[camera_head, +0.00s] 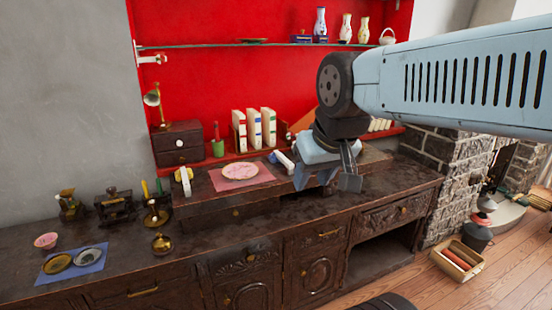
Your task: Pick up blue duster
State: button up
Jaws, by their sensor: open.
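A small white and blue item (284,161), which looks like the blue duster, lies tilted on the raised dark wooden top, right of a plate on a pink cloth. My gripper (328,182) is just right of it in the picture, pointing down over the wooden top. The fingers are apart and nothing shows between them. Part of the item's right end is close to or behind my gripper, and I cannot tell how far apart they are in depth. A similar white and yellow item (184,180) stands at the left end of the raised top.
The plate (240,172) lies on the pink cloth (262,178). White binders (254,129) and a small drawer box (178,145) stand behind. A glass shelf (220,45) with vases runs above. Brass items (161,243) and a blue cloth (96,264) occupy the lower left counter.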

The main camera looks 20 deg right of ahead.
aim_at(276, 157)
jog(key=i, duration=0.85)
jog(key=u, duration=0.05)
